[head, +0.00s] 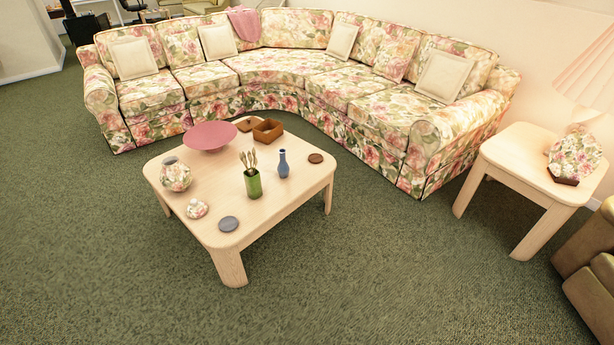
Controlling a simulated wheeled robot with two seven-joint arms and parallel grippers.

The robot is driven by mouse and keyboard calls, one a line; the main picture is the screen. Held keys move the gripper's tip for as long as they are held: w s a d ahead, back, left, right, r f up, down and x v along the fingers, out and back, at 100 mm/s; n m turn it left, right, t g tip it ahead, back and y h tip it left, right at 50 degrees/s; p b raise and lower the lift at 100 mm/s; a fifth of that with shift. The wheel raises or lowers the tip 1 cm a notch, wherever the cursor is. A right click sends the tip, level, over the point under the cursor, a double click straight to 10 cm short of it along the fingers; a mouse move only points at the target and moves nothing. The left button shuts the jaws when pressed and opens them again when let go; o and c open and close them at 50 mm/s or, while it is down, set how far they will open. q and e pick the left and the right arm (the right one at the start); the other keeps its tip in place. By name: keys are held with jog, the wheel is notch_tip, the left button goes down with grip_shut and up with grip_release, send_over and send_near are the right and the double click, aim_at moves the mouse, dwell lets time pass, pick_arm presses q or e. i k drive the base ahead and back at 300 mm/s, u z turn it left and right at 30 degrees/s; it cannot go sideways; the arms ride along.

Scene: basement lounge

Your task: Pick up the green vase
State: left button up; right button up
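The green vase (254,184) stands upright on the light wooden coffee table (213,237), right of the table's middle. It is a short cylinder with several pale stems or buds sticking out of its top. A slim blue vase (283,165) stands just to its right, apart from it. Neither of my grippers shows in the head view.
The table also holds a pink bowl (209,135), a brown box (268,131), a floral pot (176,176), a small floral jar (197,209) and round coasters (229,223). A floral sectional sofa (350,85) curves behind. Open green carpet (350,270) lies in front.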

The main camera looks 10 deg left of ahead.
aim_at(253, 185)
jog(key=z, duration=0.65)
jog(key=i, duration=0.75)
jog(key=z, duration=0.45)
jog(key=i, duration=0.85)
jog(key=u, duration=0.95)
jog(key=i, duration=0.95)
jog(key=u, duration=0.95)
